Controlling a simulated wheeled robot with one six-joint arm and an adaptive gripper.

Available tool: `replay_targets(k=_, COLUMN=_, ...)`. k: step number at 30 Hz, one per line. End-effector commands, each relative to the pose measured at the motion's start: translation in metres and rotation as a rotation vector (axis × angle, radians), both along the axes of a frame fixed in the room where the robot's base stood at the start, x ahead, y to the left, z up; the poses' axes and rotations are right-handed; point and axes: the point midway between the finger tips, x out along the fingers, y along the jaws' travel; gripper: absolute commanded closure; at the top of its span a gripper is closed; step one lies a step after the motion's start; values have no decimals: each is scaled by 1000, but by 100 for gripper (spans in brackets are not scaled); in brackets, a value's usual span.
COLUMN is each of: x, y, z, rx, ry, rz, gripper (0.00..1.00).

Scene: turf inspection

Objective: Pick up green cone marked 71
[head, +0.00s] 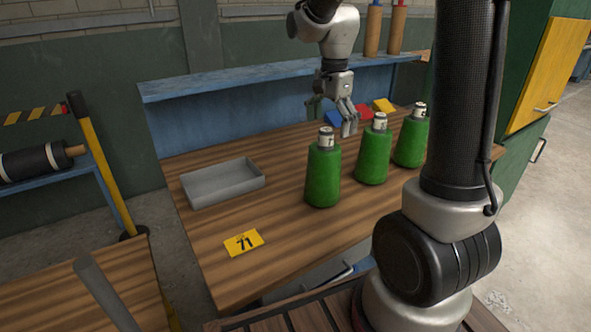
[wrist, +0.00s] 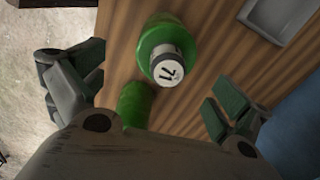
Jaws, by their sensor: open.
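Three green bottle-shaped cones with pale caps stand upright in a row on the wooden table. In the wrist view, the cap of one green cone reads 71 (wrist: 167,65). It appears to be the leftmost cone (head: 323,178) in the head view, where the cap marks are too small to read. My gripper (head: 332,113) is open and empty, above and behind the row. In the wrist view its fingers spread wide on both sides, with cone 71 ahead of them and apart. Another green cone (wrist: 134,104) is partly hidden by my gripper body.
The middle cone (head: 373,155) and right cone (head: 411,140) stand close by. A grey tray (head: 224,184) lies left of the row. A yellow card reading 71 (head: 243,242) lies at the front. A blue shelf (head: 270,80) and coloured pieces (head: 383,105) are behind.

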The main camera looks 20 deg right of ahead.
Motion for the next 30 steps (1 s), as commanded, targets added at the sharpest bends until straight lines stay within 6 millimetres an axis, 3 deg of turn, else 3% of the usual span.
replay_targets(k=8, x=4, y=0, z=-27, rx=0, ry=10, rz=-32, gripper=0)
replay_targets(k=18, x=0, y=0, z=-76, rx=0, ry=10, rz=-30, gripper=0)
replay_targets(k=27, x=0, y=0, z=-82, rx=0, ry=7, rz=-29, gripper=0)
replay_targets(k=28, x=0, y=0, z=-82, rx=0, ry=7, rz=-29, gripper=2)
replay_targets(k=30, x=0, y=0, z=-82, rx=0, ry=7, rz=-29, gripper=15)
